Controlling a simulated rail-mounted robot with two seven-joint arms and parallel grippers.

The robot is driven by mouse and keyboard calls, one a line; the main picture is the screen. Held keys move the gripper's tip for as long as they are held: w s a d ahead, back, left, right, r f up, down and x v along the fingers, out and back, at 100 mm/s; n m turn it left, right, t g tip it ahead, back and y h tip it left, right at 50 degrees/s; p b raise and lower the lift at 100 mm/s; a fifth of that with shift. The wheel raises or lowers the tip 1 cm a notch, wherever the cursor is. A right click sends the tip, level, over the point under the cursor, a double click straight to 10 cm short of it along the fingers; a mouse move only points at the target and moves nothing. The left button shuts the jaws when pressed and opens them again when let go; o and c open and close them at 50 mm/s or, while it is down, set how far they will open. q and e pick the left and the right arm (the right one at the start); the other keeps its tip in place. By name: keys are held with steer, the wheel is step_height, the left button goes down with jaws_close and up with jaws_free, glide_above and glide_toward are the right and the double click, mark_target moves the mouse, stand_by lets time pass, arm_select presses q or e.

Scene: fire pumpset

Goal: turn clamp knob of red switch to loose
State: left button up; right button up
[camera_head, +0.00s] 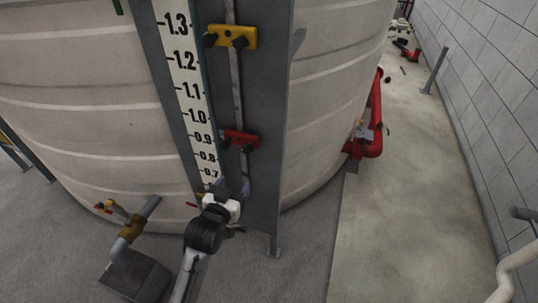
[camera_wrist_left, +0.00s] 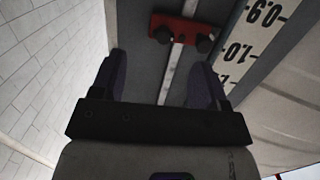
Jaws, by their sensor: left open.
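The red switch (camera_head: 241,139) is a red block with dark knobs, mounted on the grey vertical post beside the tank's level scale, near the 0.8 and 0.9 marks. It also shows in the left wrist view (camera_wrist_left: 182,29) at the top, with a dark clamp knob (camera_wrist_left: 162,35) at its left end and another dark knob (camera_wrist_left: 205,44) at its right. My left gripper (camera_head: 232,187) is just below the red switch in the head view. Its two fingers (camera_wrist_left: 160,85) are apart and empty, short of the switch. My right gripper is not in view.
A yellow switch (camera_head: 231,37) sits higher on the same post. A thin pale rod (camera_wrist_left: 173,72) runs along the post through the red switch. The large beige tank (camera_head: 80,95) stands behind. A valve pipe (camera_head: 132,228) juts out at the lower left. Open floor lies at right.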

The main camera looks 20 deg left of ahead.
mark_target(247, 150)
arm_select(q)
steer(key=shift+t, duration=0.7)
steer(key=w+b, duration=0.1)
steer(key=w, duration=0.3)
steer(key=w+r+b, duration=0.1)
steer(key=w, duration=0.3)
steer(key=w+r+b, duration=0.1)
steer(key=w, duration=0.3)
steer(key=shift+w+a, duration=0.25)
steer(key=shift+w, duration=0.05)
steer(key=shift+w+b, duration=0.3)
steer(key=shift+w, duration=0.35)
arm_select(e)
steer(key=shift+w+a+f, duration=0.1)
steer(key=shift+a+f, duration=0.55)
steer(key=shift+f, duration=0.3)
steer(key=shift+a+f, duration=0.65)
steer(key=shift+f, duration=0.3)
